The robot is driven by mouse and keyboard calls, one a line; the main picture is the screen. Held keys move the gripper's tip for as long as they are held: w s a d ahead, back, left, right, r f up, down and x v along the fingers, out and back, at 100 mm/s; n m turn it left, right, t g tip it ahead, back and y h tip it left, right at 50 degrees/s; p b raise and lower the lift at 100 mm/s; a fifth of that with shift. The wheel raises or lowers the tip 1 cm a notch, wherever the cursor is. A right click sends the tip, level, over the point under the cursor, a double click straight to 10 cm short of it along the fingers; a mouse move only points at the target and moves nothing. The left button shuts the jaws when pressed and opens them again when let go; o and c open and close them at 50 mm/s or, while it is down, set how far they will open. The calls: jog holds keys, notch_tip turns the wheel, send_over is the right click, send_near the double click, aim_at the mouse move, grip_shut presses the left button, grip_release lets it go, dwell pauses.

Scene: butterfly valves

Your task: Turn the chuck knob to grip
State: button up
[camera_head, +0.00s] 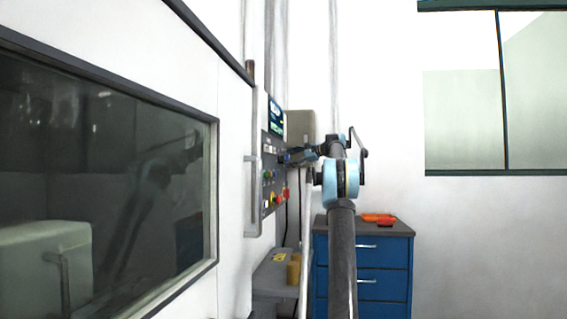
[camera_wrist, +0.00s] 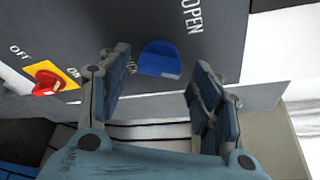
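The blue chuck knob (camera_wrist: 159,59) sits on the dark control panel in the wrist view, with the word OPEN to its upper right and a label ending in "CK", partly hidden by a finger. My gripper (camera_wrist: 160,70) is open, with one blue-grey finger on each side of the knob and a gap on both sides. The fingers seem apart from the knob; their exact depth to the panel is hard to tell. In the head view my gripper (camera_head: 284,157) is at the control panel (camera_head: 268,150), and the knob cannot be made out there.
A red switch on a yellow plate (camera_wrist: 48,78), marked OFF and ON, is left of my gripper. A vertical handle (camera_head: 252,195) stands left of the panel in the head view. A blue drawer cabinet (camera_head: 385,265) and a grey side table (camera_head: 272,280) stand below.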

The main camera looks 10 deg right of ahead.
jog(key=shift+a, duration=0.1)
jog(key=v, duration=1.2)
jog(key=shift+w, duration=0.1)
